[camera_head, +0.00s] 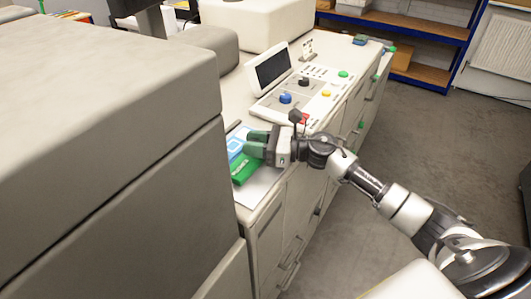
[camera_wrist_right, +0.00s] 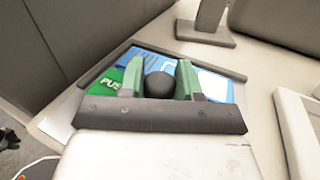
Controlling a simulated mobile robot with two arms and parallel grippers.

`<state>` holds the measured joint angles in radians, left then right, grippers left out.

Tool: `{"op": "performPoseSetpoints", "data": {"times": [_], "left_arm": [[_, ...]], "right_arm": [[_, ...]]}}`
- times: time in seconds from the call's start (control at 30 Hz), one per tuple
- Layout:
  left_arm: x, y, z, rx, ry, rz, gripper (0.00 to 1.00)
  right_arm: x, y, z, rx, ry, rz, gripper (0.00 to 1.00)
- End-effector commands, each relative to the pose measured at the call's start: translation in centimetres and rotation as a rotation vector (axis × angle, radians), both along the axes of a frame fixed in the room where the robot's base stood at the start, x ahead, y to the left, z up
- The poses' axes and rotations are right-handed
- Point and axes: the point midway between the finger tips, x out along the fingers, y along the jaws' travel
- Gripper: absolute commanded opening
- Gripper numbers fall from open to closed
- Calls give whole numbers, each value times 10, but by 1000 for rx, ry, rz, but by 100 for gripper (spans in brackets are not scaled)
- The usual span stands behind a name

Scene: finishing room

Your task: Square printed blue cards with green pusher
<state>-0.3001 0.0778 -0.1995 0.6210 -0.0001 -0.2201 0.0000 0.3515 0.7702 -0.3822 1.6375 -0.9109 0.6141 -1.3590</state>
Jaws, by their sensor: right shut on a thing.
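The blue printed cards (camera_head: 236,141) lie on the counter at the left of the control panel. They also show in the right wrist view (camera_wrist_right: 212,84), partly hidden by my fingers. The green pusher (camera_head: 244,171), with white lettering, lies against the near side of the cards; its green face shows in the right wrist view (camera_wrist_right: 104,83). My right gripper (camera_head: 257,146) is over the pusher and cards. In the wrist view its two green-grey fingers stand on either side of a round black knob (camera_wrist_right: 159,84), shut on it. My left gripper is not in view.
A white sheet or plate (camera_head: 262,186) lies beside the pusher near the counter edge. The control panel (camera_head: 300,98) with coloured knobs and a tilted screen (camera_head: 272,67) stands behind. A large grey machine housing (camera_head: 110,160) fills the left. Floor at right is open.

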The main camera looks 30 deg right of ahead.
Motion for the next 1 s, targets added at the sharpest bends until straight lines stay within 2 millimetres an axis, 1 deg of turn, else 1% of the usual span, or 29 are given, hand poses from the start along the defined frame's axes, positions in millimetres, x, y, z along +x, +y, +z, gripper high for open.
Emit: {"op": "performPoseSetpoints", "data": {"times": [0.03,0.1,0.2,0.33,0.6,0.63,0.73,0.77,1.0], "left_arm": [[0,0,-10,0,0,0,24],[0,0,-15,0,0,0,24],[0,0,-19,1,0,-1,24],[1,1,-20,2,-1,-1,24],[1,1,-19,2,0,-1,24],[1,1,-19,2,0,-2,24],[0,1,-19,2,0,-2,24],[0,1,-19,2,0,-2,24],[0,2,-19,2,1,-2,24]], "right_arm": [[9,5,-3,3,-6,0,5],[19,10,-2,2,-6,-1,5],[28,16,-1,2,-4,-1,5],[32,19,0,-1,-1,-2,5],[32,19,1,-1,-1,-2,5],[32,18,1,-1,-1,-2,38],[32,18,1,-1,-1,-2,53],[32,18,1,-1,-1,-1,57],[31,18,1,-1,-1,-1,57]]}}
